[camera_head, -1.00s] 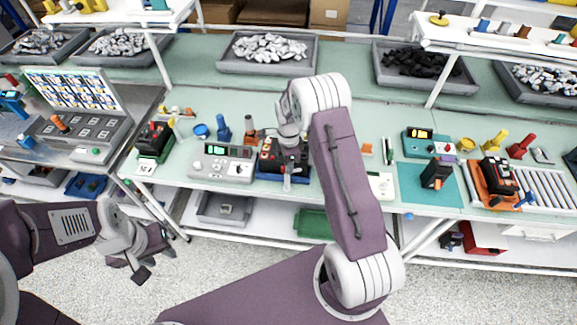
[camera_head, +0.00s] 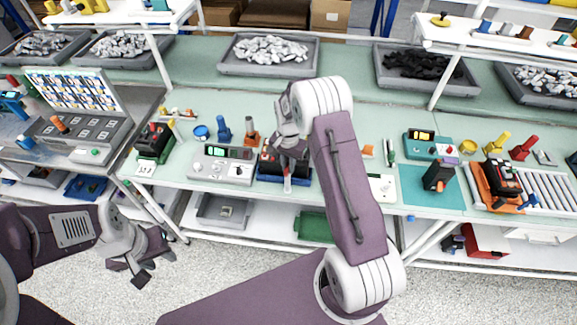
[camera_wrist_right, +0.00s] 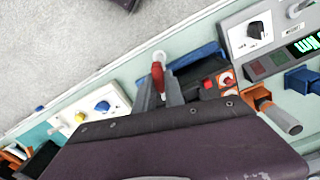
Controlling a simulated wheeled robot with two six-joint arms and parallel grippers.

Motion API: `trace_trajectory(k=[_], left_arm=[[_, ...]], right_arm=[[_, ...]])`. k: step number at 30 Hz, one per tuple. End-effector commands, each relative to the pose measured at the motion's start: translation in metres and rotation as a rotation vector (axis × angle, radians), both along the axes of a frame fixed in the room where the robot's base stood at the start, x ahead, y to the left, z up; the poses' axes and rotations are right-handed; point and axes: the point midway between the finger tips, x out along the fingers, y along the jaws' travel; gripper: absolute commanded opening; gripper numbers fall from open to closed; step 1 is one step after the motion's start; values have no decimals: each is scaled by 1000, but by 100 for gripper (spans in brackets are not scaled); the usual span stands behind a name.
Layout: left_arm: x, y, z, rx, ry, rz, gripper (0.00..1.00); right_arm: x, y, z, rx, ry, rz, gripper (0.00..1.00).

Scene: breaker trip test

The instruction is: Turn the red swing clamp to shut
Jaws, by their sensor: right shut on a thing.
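The red swing clamp (camera_wrist_right: 158,77) shows in the right wrist view as a red handle with a pale round end, beside a dark breaker (camera_wrist_right: 190,78) on a blue fixture (camera_wrist_right: 206,52). My right gripper (camera_wrist_right: 160,92) has its grey fingers on both sides of the red handle and is shut on it. In the head view my right gripper (camera_head: 288,155) is over the blue fixture (camera_head: 268,179), and my arm hides part of the breaker. My left gripper (camera_head: 138,268) is open and empty, over the floor in front of the bench.
A grey test unit (camera_head: 222,165) with a green display stands just left of the fixture. Blue (camera_head: 223,130) and orange (camera_head: 251,132) upright tools stand behind. A teal unit (camera_head: 430,145) and an orange fixture (camera_head: 490,190) with a breaker are on the right.

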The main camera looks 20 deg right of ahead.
Motion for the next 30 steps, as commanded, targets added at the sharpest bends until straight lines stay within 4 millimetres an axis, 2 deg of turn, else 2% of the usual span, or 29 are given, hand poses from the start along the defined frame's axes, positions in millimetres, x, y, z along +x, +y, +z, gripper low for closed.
trace_trajectory(k=[13, 30], left_arm=[[0, 0, -2, 0, 0, 0, 36], [0, 0, -2, 0, 0, 0, 36]], right_arm=[[3, 1, 2, -1, -6, 238, 0], [3, 1, 2, -2, -6, 285, 0]])
